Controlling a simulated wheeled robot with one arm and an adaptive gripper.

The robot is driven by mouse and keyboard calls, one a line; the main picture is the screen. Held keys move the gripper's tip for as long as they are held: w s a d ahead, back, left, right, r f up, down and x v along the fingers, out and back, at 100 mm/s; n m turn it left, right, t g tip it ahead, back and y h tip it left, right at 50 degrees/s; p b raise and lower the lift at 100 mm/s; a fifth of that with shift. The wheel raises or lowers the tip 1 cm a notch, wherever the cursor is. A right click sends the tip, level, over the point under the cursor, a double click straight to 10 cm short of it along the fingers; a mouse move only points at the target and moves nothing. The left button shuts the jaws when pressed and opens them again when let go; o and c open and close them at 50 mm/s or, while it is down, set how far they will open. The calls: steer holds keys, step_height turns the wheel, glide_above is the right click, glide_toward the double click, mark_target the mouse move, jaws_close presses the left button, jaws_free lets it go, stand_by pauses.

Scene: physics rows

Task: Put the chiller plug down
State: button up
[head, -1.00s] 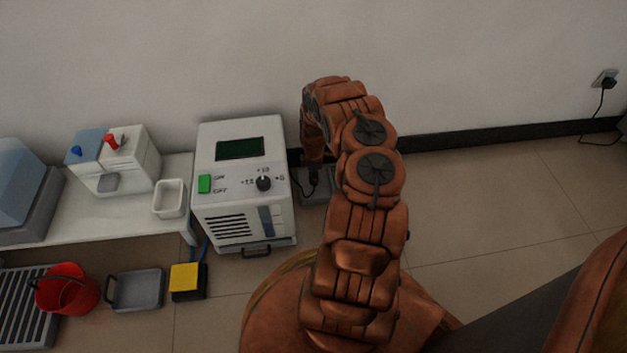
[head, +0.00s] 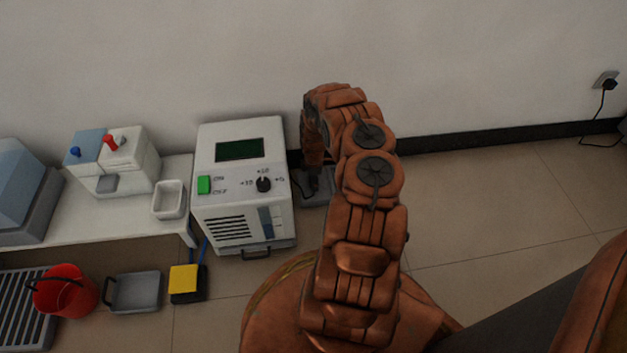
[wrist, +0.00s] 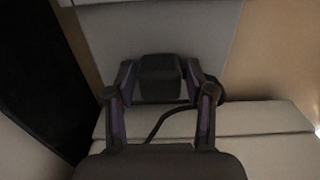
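The chiller is a white box (head: 230,190) with a dark display, a green switch and a black knob, standing on the floor by the wall. My gripper (wrist: 160,82) points down just right of it in the head view, over a grey flat piece (head: 318,198) on the floor. In the wrist view the dark plug (wrist: 160,75) sits between my two fingers, which close on its sides. A black cable (wrist: 165,118) runs from the plug. The plug is low over the grey surface; I cannot tell whether it touches. My arm hides part of this spot in the head view.
A wall socket (head: 606,78) with a dark plug and cable is at far right. A low white bench (head: 120,212) stands left, with a red bucket (head: 65,292), grey tray (head: 135,290) and yellow-topped block (head: 186,280) on the floor. Floor right of my arm is clear.

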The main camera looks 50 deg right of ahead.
steer(key=shift+o, duration=0.6)
